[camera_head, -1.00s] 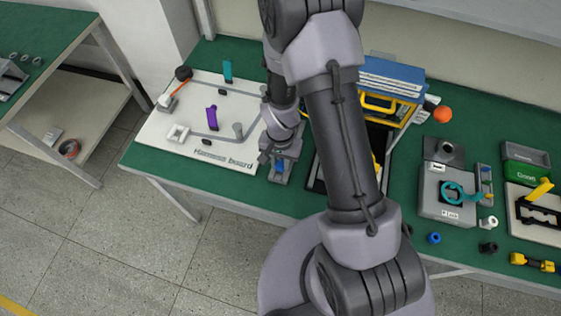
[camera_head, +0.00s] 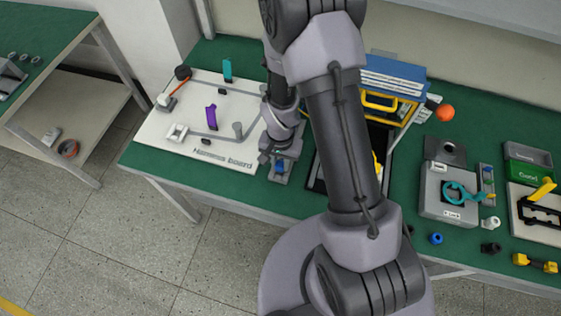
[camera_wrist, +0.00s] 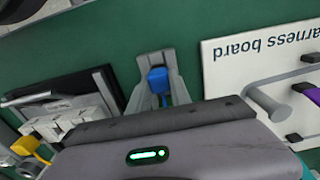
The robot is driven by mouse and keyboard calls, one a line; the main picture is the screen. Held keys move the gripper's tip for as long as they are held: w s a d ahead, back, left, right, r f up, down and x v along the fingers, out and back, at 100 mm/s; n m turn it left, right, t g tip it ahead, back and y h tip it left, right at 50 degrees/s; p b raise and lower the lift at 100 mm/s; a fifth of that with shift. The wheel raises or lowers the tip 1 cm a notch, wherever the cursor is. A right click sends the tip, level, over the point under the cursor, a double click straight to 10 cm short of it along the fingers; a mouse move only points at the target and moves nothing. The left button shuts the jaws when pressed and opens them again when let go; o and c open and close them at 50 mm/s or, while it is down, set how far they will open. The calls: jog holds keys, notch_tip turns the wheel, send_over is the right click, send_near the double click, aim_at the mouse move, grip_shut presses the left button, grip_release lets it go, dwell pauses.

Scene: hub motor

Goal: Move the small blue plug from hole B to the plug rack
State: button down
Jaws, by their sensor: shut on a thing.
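A small blue plug (camera_wrist: 158,79) with a blue stem shows ahead of my gripper (camera_wrist: 160,86) in the wrist view, between grey prongs. My gripper is shut on it, though the exact contact is hard to see. In the head view my gripper (camera_head: 279,166) is over the front of the table, right of the harness board, and a bit of blue shows there. A narrow grey block (camera_head: 487,193) with blue and yellow pieces, which looks like the plug rack, stands to the right beside a grey box (camera_head: 436,207). Hole B cannot be made out.
The white harness board (camera_head: 170,145) with upright pegs lies left of my gripper.

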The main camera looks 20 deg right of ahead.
jog(key=shift+f+b, duration=0.7)
jog(key=shift+f, duration=0.1)
jog(key=c, duration=1.1)
grip_release()
notch_tip(320, 180, up, 18)
jog(key=p, duration=0.5)
jog(key=shift+f, duration=0.25)
